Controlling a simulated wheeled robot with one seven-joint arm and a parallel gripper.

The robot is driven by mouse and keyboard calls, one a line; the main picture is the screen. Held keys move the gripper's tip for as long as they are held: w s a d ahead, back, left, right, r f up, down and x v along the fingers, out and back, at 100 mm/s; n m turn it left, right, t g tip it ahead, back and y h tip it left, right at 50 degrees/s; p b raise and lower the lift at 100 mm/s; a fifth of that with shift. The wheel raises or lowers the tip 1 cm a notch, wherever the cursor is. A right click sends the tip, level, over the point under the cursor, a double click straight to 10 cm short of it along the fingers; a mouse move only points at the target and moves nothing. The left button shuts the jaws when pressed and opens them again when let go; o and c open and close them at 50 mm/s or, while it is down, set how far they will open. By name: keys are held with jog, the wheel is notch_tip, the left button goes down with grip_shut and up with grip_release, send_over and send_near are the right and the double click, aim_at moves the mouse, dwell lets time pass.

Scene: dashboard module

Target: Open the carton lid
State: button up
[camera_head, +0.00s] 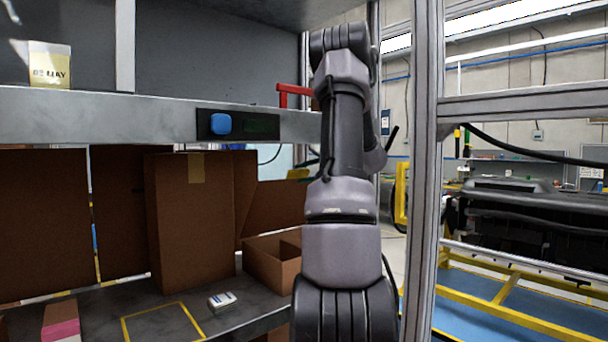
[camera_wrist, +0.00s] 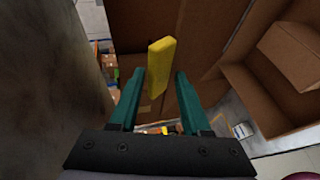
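A tall brown carton (camera_head: 190,220) with a strip of tan tape near its top edge stands on the lower shelf in the head view. A low brown carton (camera_head: 270,262) sits to its right, its top open and a flap raised behind it. In the wrist view, my gripper (camera_wrist: 160,75) has two teal fingers spread apart. A yellow block-like piece (camera_wrist: 160,66) shows between and beyond the fingertips; I cannot tell whether they touch it. Brown cardboard (camera_wrist: 225,30) lies beyond the fingers. In the head view my arm hides the gripper.
The lower shelf (camera_head: 105,300) holds a small white box (camera_head: 222,301) beside a yellow outlined square. A pink-and-brown box (camera_head: 61,320) is at the front left. The upper shelf edge (camera_head: 90,118) carries a blue button (camera_head: 220,124). A metal post (camera_head: 424,170) stands right of my arm.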

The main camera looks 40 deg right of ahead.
jog(key=v, duration=1.1)
jog(key=shift+a, duration=0.1)
jog(key=c, duration=0.7)
jog(key=shift+w+a+f+n, duration=0.2)
jog(key=shift+f+n, duration=0.4)
jog(key=shift+n, duration=0.2)
grip_shut()
jog(key=s+a+f+n+t+h, duration=0.25)
jog(key=f+n+t, duration=0.35)
jog(key=n, duration=0.9)
jog(key=s+a+f+n+t+h, duration=0.1)
jog(key=f+n+t+h, duration=0.3)
jog(key=n, duration=1.2)
jog(key=shift+t+y, duration=0.55)
jog(key=shift+t, duration=0.05)
jog(key=x, duration=1.3)
jog(key=shift+w+a+f, duration=0.15)
jog(key=shift+w+f, duration=0.1)
jog(key=shift+f, duration=0.1)
